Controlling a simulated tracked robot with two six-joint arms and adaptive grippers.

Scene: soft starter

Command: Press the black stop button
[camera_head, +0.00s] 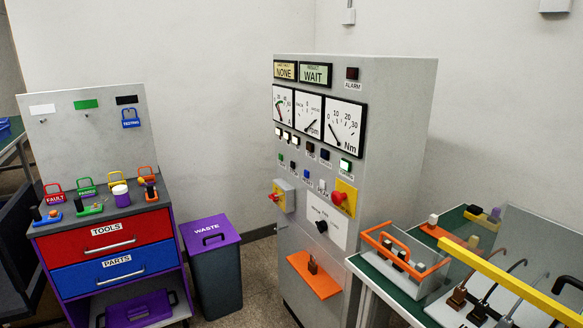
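The grey soft starter cabinet (385,130) stands upright in the middle of the head view. Below its gauges is a slanting row of small buttons. One of them looks black (293,164), between a green button (281,157) and a blue button (307,173). A white button (322,185) is lower right in the row. The labels under these buttons are too small to read. Neither of my grippers is in view, and nothing covers the row.
A red knob on yellow (343,198) and a black rotary knob (321,227) sit lower on the cabinet. An orange shelf (314,275) juts from its front. A bench with an orange-handled carrier (396,263) stands right. A waste bin (216,275) and tool cabinet (115,242) stand left.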

